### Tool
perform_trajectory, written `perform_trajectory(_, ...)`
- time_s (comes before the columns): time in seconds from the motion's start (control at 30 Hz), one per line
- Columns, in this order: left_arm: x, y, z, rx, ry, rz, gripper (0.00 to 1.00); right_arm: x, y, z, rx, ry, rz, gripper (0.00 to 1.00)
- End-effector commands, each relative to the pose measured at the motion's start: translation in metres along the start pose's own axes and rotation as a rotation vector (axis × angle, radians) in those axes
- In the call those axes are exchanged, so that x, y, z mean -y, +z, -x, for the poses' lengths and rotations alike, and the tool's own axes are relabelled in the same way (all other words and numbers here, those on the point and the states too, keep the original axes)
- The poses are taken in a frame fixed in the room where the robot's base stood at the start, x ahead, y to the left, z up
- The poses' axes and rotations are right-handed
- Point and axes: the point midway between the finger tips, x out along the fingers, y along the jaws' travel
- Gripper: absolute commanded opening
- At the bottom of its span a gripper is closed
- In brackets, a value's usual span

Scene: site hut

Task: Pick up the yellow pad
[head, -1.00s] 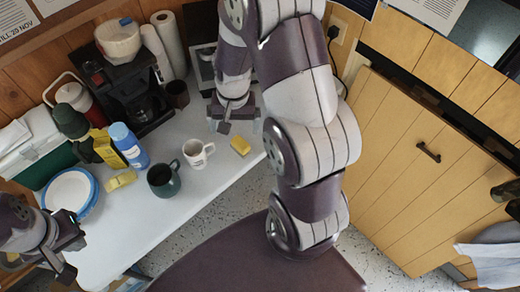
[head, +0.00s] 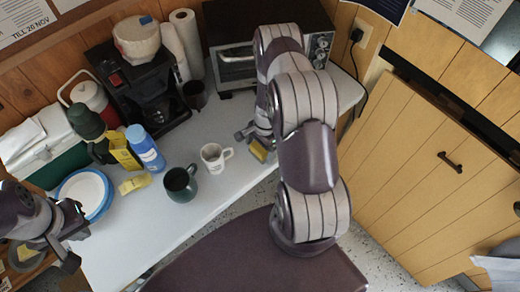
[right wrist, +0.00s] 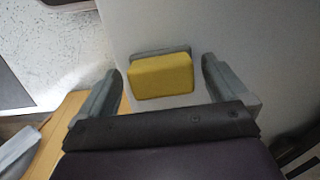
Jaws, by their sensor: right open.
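The yellow pad (head: 259,151) lies on the white table near its front edge, to the right of the white mug. In the right wrist view the pad (right wrist: 160,77) shows a yellow face and a grey layer along one side. My right gripper (head: 257,140) is at the pad and partly covers it in the head view. Its two fingers (right wrist: 162,72) are spread, with the pad between them in the picture and a gap on each side. My left gripper (head: 76,238) is open and empty at the table's left front edge.
A white mug (head: 213,158) and a dark green mug (head: 178,185) stand left of the pad. Another yellow item (head: 134,184) lies by the stacked plates (head: 84,190). A toaster oven (head: 235,65) and a coffee maker (head: 143,90) stand behind.

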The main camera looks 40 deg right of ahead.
Motion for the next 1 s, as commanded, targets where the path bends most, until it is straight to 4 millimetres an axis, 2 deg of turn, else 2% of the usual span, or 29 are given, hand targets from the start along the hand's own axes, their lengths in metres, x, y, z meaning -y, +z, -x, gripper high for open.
perform_trajectory(0.17,0.000,0.000,0.000,0.000,0.000,0.000,0.00,0.000,0.000,-0.001,0.000,0.000,0.001,1.00)
perform_trajectory(0.33,0.000,0.000,0.000,0.000,0.000,0.000,0.00,0.000,0.000,0.000,0.000,0.000,0.001,0.48)
perform_trajectory(0.37,0.000,0.000,0.000,0.000,0.000,0.000,0.00,0.000,0.000,0.000,0.000,0.000,0.001,0.45)
perform_trajectory(0.73,0.000,0.000,-0.002,0.000,0.000,0.000,0.00,0.001,0.001,0.006,0.000,-0.001,0.002,0.44)
perform_trajectory(0.87,0.000,0.001,-0.004,0.000,0.000,0.000,0.00,0.001,0.003,0.022,-0.002,-0.002,0.002,0.44)
perform_trajectory(0.97,0.000,0.001,-0.007,0.000,0.000,0.000,0.00,0.001,0.006,0.042,-0.002,-0.004,0.002,0.44)
perform_trajectory(1.0,0.000,0.001,-0.009,0.000,0.000,0.000,0.00,-0.005,-0.003,0.046,-0.001,-0.003,-0.003,0.44)
